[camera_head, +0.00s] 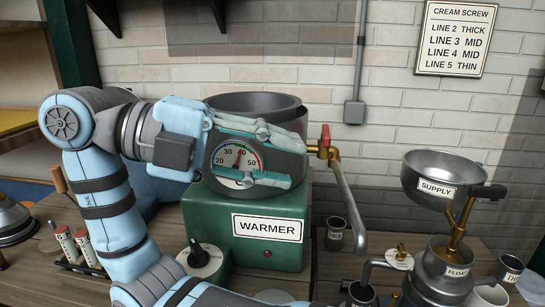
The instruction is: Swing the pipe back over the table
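The silver pipe (346,195) hangs from a brass valve with a red part (325,143) at the right side of the warmer (205,212). It slopes down and toward me, its bent end low at the right. My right gripper (288,160) is in front of the warmer's dial, left of the pipe and apart from it in the picture. Its fingers look spread above and below the dial, with nothing held. Its depth from the dial is hard to judge. My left gripper is not in view.
The warmer carries a dark round pot (255,103). At the right are a supply bowl (445,178) and a float vessel (446,272). Red-capped vials (67,245) stand at the left. The table is crowded.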

